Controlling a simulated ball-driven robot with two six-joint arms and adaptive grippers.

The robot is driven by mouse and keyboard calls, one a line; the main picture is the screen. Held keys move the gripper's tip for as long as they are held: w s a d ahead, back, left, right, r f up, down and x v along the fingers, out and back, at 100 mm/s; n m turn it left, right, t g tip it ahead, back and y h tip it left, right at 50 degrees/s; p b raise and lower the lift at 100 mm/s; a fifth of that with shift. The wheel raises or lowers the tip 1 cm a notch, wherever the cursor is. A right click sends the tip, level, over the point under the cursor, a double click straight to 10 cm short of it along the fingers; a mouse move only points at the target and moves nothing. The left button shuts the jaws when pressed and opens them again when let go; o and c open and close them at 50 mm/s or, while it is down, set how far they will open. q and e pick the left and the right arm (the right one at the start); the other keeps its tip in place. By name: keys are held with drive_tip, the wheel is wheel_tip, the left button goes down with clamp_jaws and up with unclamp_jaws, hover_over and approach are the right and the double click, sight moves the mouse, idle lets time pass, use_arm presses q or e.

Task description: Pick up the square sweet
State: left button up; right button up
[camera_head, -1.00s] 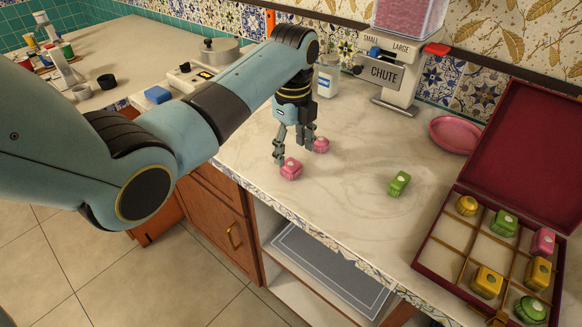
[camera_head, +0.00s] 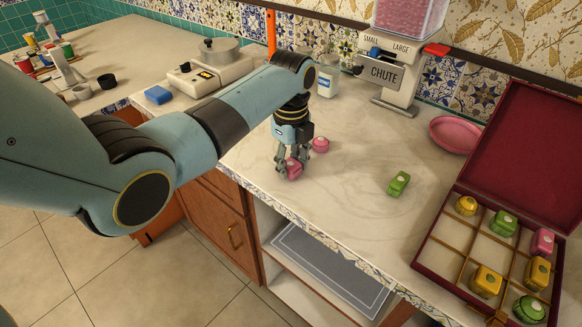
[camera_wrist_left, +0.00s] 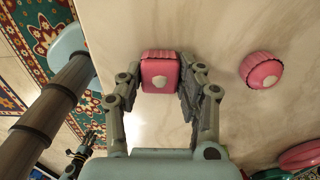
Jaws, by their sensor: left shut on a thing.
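A pink square sweet (camera_head: 294,166) is on the marble counter near its front left edge. My left gripper (camera_head: 288,172) is down at the counter and shut on this sweet. The left wrist view shows the square pink sweet (camera_wrist_left: 160,72) between the fingertips of my left gripper (camera_wrist_left: 158,88). A pink round sweet (camera_head: 320,145) sits just behind and to the right, apart from the gripper; it also shows in the left wrist view (camera_wrist_left: 261,70). A green square sweet (camera_head: 399,184) lies alone mid-counter.
An open red box (camera_head: 425,262) with divided compartments stands at the right, holding several yellow, green and pink sweets. A pink plate (camera_head: 455,134) and the chute dispenser (camera_head: 388,75) are at the back. The counter's middle is largely clear.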

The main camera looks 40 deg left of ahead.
sight(291, 163)
use_arm(q)
drive_tip(key=shift+r, duration=0.55)
wheel_tip(291, 163, up, 3)
drive_tip(key=shift+f, duration=0.15)
drive_tip(key=d+r, duration=0.7)
drive_tip(key=d, duration=0.4)
drive_tip(key=shift+d+r+b, duration=0.15)
drive_tip(key=shift+d+b, duration=0.2)
drive_tip(key=shift+b, duration=0.05)
